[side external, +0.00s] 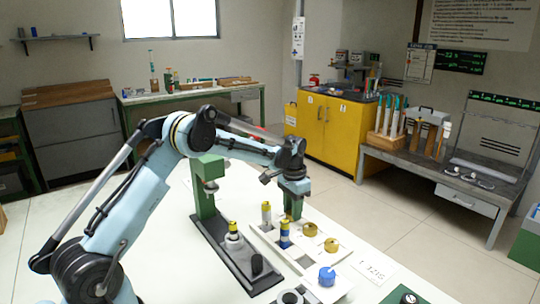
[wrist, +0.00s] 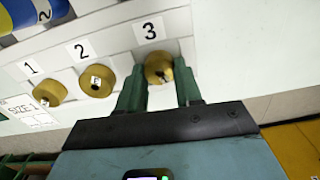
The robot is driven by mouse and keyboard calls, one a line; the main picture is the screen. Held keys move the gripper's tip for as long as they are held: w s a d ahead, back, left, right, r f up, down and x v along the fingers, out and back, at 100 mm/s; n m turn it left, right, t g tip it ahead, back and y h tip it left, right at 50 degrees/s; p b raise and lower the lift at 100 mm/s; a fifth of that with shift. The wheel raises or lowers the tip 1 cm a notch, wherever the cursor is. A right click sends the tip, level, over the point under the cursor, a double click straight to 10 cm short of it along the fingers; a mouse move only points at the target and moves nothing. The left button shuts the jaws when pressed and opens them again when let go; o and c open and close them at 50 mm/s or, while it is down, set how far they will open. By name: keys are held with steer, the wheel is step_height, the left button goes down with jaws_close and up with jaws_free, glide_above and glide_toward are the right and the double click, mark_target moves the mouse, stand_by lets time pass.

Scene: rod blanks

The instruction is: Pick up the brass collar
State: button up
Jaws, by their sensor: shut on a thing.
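Three brass collars lie in a row in the wrist view, beside the labels 1, 2 and 3. My gripper (wrist: 160,84) has its green fingers on either side of the brass collar by label 3 (wrist: 158,66) and is shut on it. The collar by label 2 (wrist: 97,81) and the collar by label 1 (wrist: 49,93) lie to its left, clear of the fingers. In the side view my gripper (side external: 292,209) points down at the pale board (side external: 264,240). Two brass collars show there, one nearer (side external: 310,230) and one farther right (side external: 331,245); the held one is hidden.
A yellow-topped rod (side external: 266,210) and a blue rod (side external: 285,236) stand upright close to my gripper. A green press-like stand (side external: 205,205) on a dark base is to the left. A blue round piece (side external: 326,276) sits at the board's near end. A SIZE 1 card (side external: 372,269) lies at right.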

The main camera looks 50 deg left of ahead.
steer(key=shift+c, duration=0.6)
steer(key=shift+r, duration=0.1)
steer(key=shift+r, duration=0.55)
step_height(320, 180, up, 3)
steer(key=shift+f, duration=0.2)
steer(key=s+d+r, duration=0.3)
steer(key=d+r, duration=0.4)
steer(key=d, duration=0.3)
steer(key=s+a, duration=0.2)
steer(key=s, duration=0.3)
steer(key=s+a+r, duration=0.1)
steer(key=s+a, duration=0.2)
steer(key=s, duration=0.3)
steer(key=s+a+r, duration=0.1)
steer(key=s+a, duration=0.2)
steer(key=s, duration=0.3)
steer(key=shift+a+r, duration=0.2)
steer(key=shift+a, duration=0.05)
steer(key=shift+f, duration=2.15)
